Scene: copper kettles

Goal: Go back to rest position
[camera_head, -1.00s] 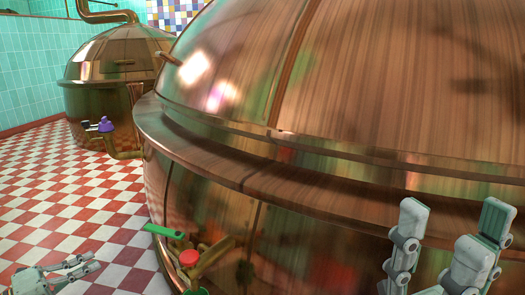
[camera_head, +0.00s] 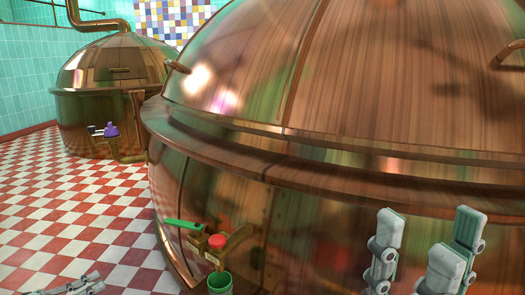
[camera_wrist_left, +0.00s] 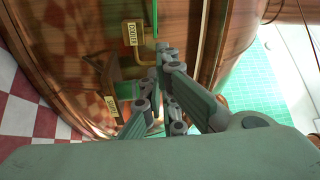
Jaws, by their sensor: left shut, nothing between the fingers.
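My left gripper (camera_head: 92,285) shows only partly at the bottom left edge of the head view. In the left wrist view its fingers (camera_wrist_left: 160,85) are together, with nothing held, and the copper kettle's wall is behind them. My right gripper (camera_head: 420,240) rises at the bottom right of the head view, upright and empty. Its fingers stand apart in front of the large copper kettle (camera_head: 330,110). Whether it touches the kettle cannot be told.
A green lever (camera_head: 183,224), a red knob (camera_head: 217,241) and a green cup-like container (camera_head: 220,283) are at the kettle's lower front. A second copper kettle (camera_head: 110,70) stands at the back left. Checkered floor (camera_head: 60,215) is clear on the left.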

